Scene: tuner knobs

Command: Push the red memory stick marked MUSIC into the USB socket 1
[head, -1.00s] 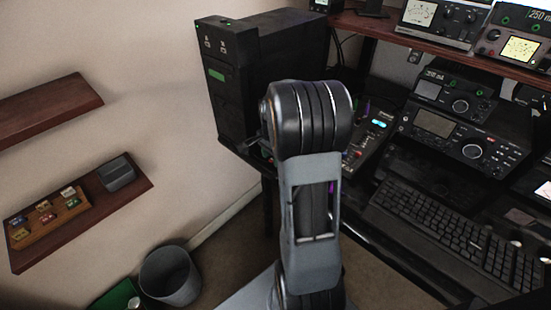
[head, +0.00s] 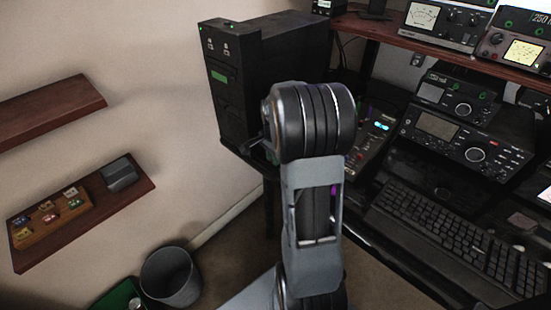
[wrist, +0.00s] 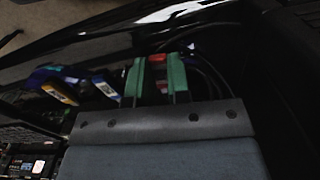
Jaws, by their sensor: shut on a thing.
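My gripper (wrist: 158,78) shows two green fingertips in the wrist view. They are closed on a small red piece, which I take to be the red memory stick (wrist: 158,62). Only a little of it shows, and no MUSIC marking is readable. In the head view my arm hides most of the gripper and the stick. The black tower (head: 228,85) stands behind and left of my arm, with two small pale marks near its top front and a green display. I cannot tell which opening is USB socket 1.
In the wrist view, blue and yellow items (wrist: 58,86) lie left of the fingers. A wooden holder (head: 62,222) with several small coloured pieces sits on the lower wall shelf (head: 128,192). A keyboard (head: 435,225) and radios (head: 465,140) fill the desk. A bin (head: 170,278) stands below.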

